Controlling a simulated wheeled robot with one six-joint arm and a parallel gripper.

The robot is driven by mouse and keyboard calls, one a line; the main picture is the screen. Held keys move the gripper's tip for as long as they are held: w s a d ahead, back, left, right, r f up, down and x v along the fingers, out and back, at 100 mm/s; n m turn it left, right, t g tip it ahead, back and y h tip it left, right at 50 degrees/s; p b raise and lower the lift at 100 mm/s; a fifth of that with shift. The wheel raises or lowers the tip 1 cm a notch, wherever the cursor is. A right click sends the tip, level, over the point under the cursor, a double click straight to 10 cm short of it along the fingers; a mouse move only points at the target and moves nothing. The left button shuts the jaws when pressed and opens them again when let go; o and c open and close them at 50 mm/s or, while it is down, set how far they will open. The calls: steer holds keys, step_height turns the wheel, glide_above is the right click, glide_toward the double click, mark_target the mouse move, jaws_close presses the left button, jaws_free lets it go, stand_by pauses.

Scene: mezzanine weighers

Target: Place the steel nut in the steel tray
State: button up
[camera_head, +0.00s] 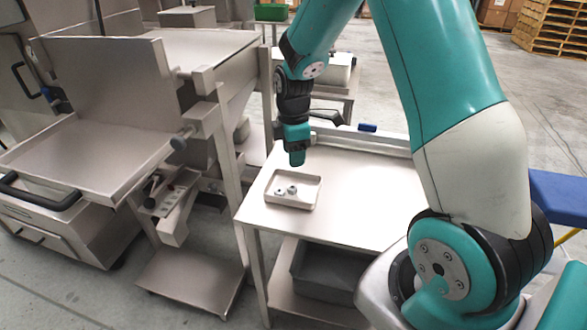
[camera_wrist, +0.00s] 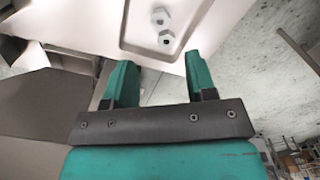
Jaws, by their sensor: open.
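A shallow pale steel tray (camera_head: 307,192) lies on the steel table, toward its left side. Two steel nuts (camera_head: 286,190) sit inside it, close together. The wrist view shows the tray (camera_wrist: 138,30) at the top, with one hex nut (camera_wrist: 160,17) and a second nut (camera_wrist: 166,38) in it; I cannot tell which one the task names. My gripper (camera_head: 297,160) points down above the far edge of the tray. In the wrist view my gripper (camera_wrist: 160,75) has its two teal fingers wide apart with nothing between them, and the nuts lie beyond the fingertips.
The steel table (camera_head: 370,195) is clear to the right of the tray. A small blue item (camera_head: 367,128) is at its back edge. A grey bin (camera_head: 330,268) sits on the shelf below. A large steel machine (camera_head: 100,145) stands close on the left.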

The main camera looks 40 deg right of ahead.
steer(key=s+a+r+m+y, duration=0.25)
steer(key=s+a+r, duration=0.45)
steer(key=a+r, duration=0.35)
steer(key=s+a+r+m+y, duration=0.1)
steer(key=s+a+r+m, duration=0.1)
steer(key=s+a, duration=0.3)
steer(key=s+a+r+m, duration=0.2)
steer(key=s+a+r, duration=0.2)
steer(key=s, duration=0.7)
steer(key=shift+s+a+y, duration=0.35)
steer(key=shift+s+a, duration=0.05)
steer(key=shift+a, duration=0.5)
steer(key=shift+r, duration=0.1)
